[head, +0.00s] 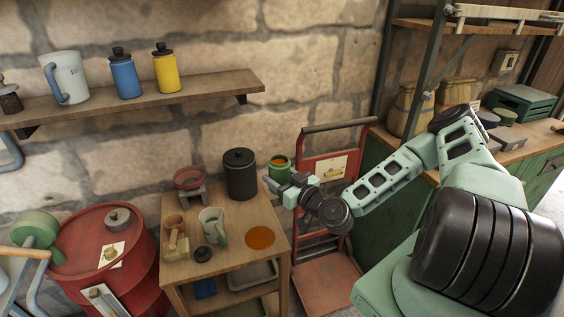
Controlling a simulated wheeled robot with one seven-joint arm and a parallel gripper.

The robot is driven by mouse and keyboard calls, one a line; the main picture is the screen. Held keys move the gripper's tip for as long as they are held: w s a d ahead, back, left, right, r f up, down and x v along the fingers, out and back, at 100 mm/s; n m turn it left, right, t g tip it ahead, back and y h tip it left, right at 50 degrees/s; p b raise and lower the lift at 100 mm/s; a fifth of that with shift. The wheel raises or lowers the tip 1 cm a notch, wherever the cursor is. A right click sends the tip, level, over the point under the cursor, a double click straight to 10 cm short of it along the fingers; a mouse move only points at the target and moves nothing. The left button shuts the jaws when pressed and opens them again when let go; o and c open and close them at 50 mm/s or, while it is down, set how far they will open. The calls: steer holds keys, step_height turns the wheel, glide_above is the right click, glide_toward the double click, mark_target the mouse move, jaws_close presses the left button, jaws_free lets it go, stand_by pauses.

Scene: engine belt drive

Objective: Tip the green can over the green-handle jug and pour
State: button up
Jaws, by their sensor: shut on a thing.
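The green can (279,172) is held up at the right of the small wooden table, roughly upright, with orange-brown contents showing at its open top. My gripper (277,184) is shut on it, coming in from the right; the fingers partly cover the can's lower side. The green-handle jug (209,221), pale with a green handle on its right, stands upright on the table, to the left of and below the can in the picture. The can is apart from the jug, not over it. The jug's inside is hard to make out.
A flat orange-brown round patch (260,238) lies at the right. A red hand truck (325,160) stands behind my gripper.

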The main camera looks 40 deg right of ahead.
steer(key=s+a+f+m+h+b, duration=0.1)
steer(key=s+a+f, duration=0.3)
steer(key=a, duration=0.1)
steer(key=shift+f+h, duration=0.15)
steer(key=shift+h, duration=0.25)
steer(key=shift+w+a, duration=0.1)
steer(key=shift+a, duration=0.15)
